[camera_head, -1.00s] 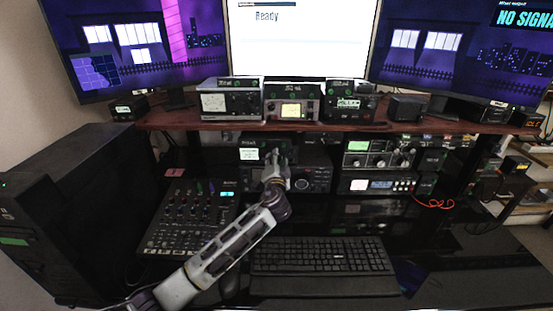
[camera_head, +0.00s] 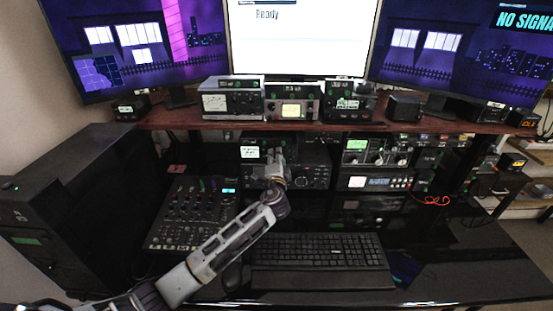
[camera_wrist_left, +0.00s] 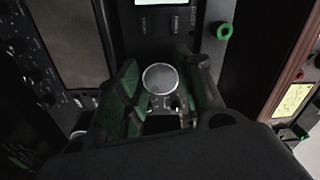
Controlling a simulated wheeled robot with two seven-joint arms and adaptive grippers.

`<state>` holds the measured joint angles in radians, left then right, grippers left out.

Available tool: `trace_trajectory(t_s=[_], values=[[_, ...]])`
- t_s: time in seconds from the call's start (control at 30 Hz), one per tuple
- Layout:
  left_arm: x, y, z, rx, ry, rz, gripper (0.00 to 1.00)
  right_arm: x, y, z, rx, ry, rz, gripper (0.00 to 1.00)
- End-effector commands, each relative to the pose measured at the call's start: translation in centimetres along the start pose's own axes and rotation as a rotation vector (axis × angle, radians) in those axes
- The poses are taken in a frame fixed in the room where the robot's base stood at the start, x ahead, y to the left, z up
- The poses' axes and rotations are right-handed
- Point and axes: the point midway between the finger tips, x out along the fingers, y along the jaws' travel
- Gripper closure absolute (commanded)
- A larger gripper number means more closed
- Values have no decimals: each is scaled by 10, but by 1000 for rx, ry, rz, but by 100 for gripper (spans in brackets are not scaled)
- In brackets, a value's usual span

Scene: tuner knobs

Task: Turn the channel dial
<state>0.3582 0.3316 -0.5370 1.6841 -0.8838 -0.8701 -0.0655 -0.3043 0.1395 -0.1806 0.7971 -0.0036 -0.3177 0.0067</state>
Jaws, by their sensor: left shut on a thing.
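The channel dial (camera_wrist_left: 160,78) is a round knob with a pale, silvery face, in the middle of the left wrist view. My left gripper (camera_wrist_left: 162,96) has its two dark green-tinted fingers on either side of the dial and is shut on it. In the head view my left gripper (camera_head: 274,158) is at the front of a black radio unit (camera_head: 250,153) with a small lit display, under the wooden shelf. There the gripper hides the dial. My right gripper is not in view.
A mixer (camera_head: 190,215) is to the left and a keyboard (camera_head: 320,255) in front, beside my forearm. The wooden shelf (camera_head: 230,126) with several devices runs above.

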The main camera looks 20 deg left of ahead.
Motion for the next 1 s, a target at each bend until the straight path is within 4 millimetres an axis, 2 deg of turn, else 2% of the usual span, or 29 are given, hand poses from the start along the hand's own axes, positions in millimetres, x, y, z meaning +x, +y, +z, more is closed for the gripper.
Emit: trace_trajectory(t_s=[0.23, 0.27, 0.3, 0.77, 1.0], values=[[0, 0, -1, -1, 3, -1, 87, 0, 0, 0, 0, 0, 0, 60], [0, 0, -1, -1, 3, -1, 59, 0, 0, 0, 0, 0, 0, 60], [0, 0, -1, -2, 3, 0, 54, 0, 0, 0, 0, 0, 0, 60], [-3, 0, 0, -2, 1, 0, 54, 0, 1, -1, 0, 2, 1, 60], [-18, 1, 0, -2, 1, 1, 54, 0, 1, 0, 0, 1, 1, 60]])
